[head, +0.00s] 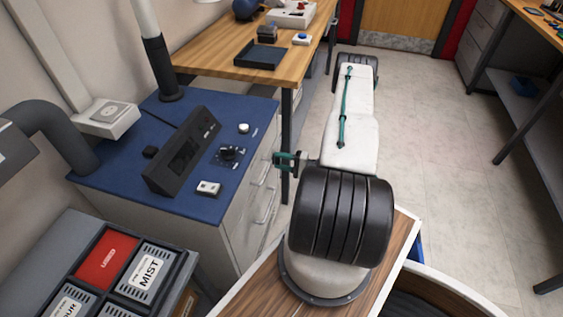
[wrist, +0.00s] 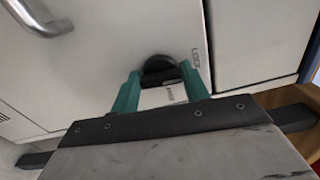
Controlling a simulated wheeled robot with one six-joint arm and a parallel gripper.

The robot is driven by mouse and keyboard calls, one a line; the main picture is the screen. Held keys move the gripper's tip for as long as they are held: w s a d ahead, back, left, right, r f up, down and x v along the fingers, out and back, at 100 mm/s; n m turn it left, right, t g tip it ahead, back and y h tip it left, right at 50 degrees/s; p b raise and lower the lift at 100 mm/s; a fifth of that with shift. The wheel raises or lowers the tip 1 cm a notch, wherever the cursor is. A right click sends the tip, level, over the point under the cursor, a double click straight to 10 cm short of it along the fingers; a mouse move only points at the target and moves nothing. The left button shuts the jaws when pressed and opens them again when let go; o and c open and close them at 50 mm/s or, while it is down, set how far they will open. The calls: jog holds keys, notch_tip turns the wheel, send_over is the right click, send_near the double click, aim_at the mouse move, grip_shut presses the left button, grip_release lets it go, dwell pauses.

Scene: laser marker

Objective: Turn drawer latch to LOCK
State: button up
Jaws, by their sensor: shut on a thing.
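The drawer latch is a round dark knob (wrist: 158,66) on the pale cabinet front in the wrist view. My gripper (wrist: 161,82) has its two teal fingers on either side of the knob's lower part and is shut on it. A small LOCK label (wrist: 196,57) is printed upright to the right of the knob. Another small label (wrist: 170,96) shows between the fingers, its text too small to read. In the head view my gripper (head: 286,160) is at the right side of the blue-topped cabinet (head: 240,215); the latch is hidden there.
A metal drawer handle (wrist: 42,22) is at the upper left of the wrist view. In the head view a dark control box (head: 182,150) stands on the blue top. A wooden bench (head: 215,55) is behind the cabinet. Open floor (head: 440,150) lies to the right.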

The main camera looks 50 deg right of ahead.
jog(key=shift+a+n, duration=0.1)
jog(key=shift+n, duration=0.5)
jog(key=o, duration=1)
jog(key=v, duration=0.8)
